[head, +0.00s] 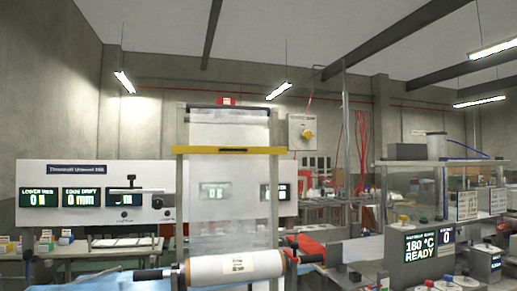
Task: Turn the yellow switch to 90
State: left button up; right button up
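The yellow switch (307,134) is a rotary knob on a pale box (295,124) on the back wall, right of the picture's middle in the head view. It is small and far off, so I cannot read its angle or any scale marks. A light label strip shows along the top of the box.
A film frame with a yellow crossbar (230,150) and a white roll (234,266) stands in front, left of the switch. A white display panel (100,192) is behind it. At right are a machine reading "180 °C READY" (420,245) and red cables (362,140).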

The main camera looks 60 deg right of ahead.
aim_at(307, 135)
jog(key=z, duration=2.4)
